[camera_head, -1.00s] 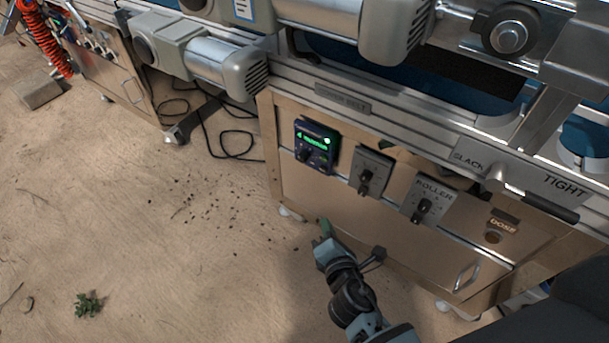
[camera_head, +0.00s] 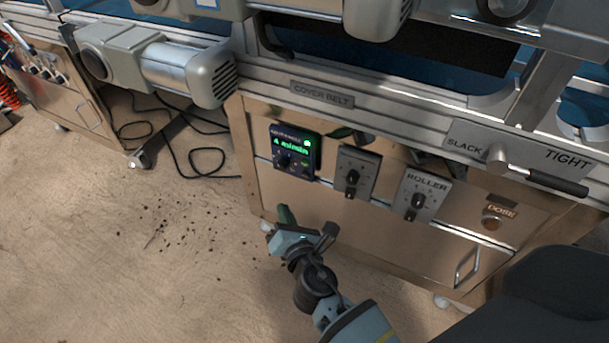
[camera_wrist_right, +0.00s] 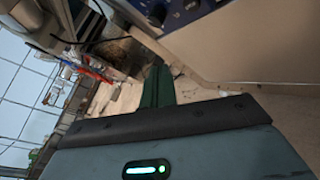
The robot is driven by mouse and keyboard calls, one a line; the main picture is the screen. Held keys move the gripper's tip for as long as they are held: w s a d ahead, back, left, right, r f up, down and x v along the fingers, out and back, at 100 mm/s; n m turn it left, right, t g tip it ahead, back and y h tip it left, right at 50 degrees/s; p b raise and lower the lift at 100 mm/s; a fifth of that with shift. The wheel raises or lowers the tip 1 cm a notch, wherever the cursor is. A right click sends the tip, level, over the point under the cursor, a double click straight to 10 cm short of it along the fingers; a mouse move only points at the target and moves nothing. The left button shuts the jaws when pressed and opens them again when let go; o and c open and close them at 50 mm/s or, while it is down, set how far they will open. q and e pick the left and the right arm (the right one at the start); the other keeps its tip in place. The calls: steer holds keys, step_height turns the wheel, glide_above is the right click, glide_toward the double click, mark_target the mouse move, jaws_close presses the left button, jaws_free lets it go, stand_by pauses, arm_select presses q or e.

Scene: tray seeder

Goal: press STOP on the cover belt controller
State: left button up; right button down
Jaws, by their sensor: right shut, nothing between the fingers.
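The cover belt controller (camera_head: 294,152) is a dark blue box with a lit green display, on the front panel under the "COVER BELT" label (camera_head: 322,94). It has a knob and small buttons; I cannot read which one is STOP. Part of the blue box shows at the top of the right wrist view (camera_wrist_right: 185,12). My right gripper (camera_head: 284,215) is below the controller, in front of the panel and apart from it. Its green fingers (camera_wrist_right: 157,86) are shut and empty. My left gripper is not in view.
Right of the controller are a grey knob plate (camera_head: 355,172), the ROLLER plate (camera_head: 421,195) and the DOSE button (camera_head: 492,224). A SLACK/TIGHT lever (camera_head: 540,178) sticks out from the rail. Cables (camera_head: 190,150) lie on the floor at left. The floor at front left is open.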

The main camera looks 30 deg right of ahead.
steer(key=w+d, duration=0.5)
steer(key=d, duration=0.1)
steer(key=shift+d+p, duration=0.2)
steer(key=shift+p, duration=0.25)
steer(key=shift+d, duration=0.1)
stand_by(1.8)
steer(key=shift+w+d, duration=0.2)
steer(key=shift+d, duration=0.05)
steer(key=shift+w+d, duration=0.25)
steer(key=shift+d, duration=0.05)
stand_by(0.8)
steer(key=shift+s+a, duration=0.1)
steer(key=shift+a, duration=0.05)
steer(key=shift+s+a, duration=0.4)
steer(key=shift+a, duration=0.1)
stand_by(0.4)
steer(key=shift+s+a, duration=0.8)
steer(key=shift+a, duration=0.2)
steer(key=shift+s+a, duration=0.75)
steer(key=shift+a, duration=0.25)
